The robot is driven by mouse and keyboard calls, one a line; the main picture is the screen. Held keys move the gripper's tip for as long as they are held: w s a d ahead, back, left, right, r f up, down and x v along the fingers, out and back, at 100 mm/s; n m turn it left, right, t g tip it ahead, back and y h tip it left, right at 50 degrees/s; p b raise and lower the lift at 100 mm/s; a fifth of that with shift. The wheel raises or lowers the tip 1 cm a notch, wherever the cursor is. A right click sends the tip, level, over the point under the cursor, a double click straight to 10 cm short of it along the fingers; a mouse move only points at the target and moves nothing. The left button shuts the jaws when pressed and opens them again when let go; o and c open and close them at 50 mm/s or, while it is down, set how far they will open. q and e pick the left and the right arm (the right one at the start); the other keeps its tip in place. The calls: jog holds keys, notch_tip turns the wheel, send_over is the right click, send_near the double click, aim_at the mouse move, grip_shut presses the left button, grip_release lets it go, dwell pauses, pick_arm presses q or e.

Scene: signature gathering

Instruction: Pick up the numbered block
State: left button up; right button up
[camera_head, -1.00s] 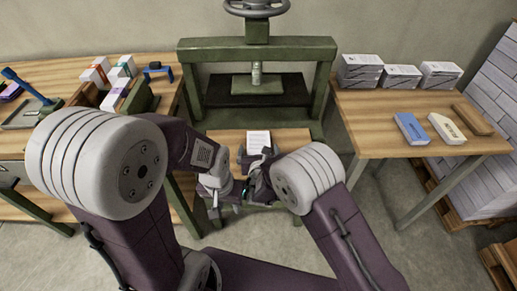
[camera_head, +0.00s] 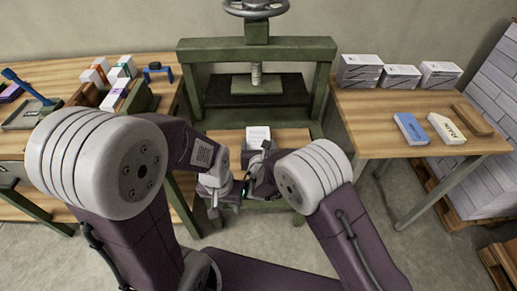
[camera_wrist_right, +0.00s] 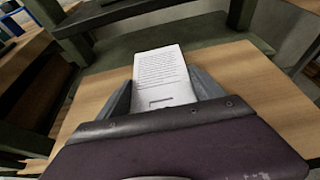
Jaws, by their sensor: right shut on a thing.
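A white block with lines of printed text (camera_wrist_right: 162,75) sits between the two grey fingers of my right gripper (camera_wrist_right: 165,92) in the right wrist view. The fingers are shut on its sides. No large number on it can be read. In the head view the white block (camera_head: 258,135) is above the small wooden table in front of the press, with my right gripper (camera_head: 257,152) at its near end. My left gripper (camera_head: 214,206) is lower and to the left, near the table's front edge. Its fingers are too small and overlapped to read.
The green press (camera_head: 257,45) stands behind the small wooden table (camera_head: 290,137).

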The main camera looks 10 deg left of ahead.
notch_tip(320, 180, up, 2)
jog(key=shift+r, duration=0.2)
jog(key=w+d+r+b, duration=0.1)
jog(key=w+d+r, duration=0.4)
jog(key=d, duration=0.5)
jog(key=shift+d+r, duration=0.25)
jog(key=shift+r, duration=0.45)
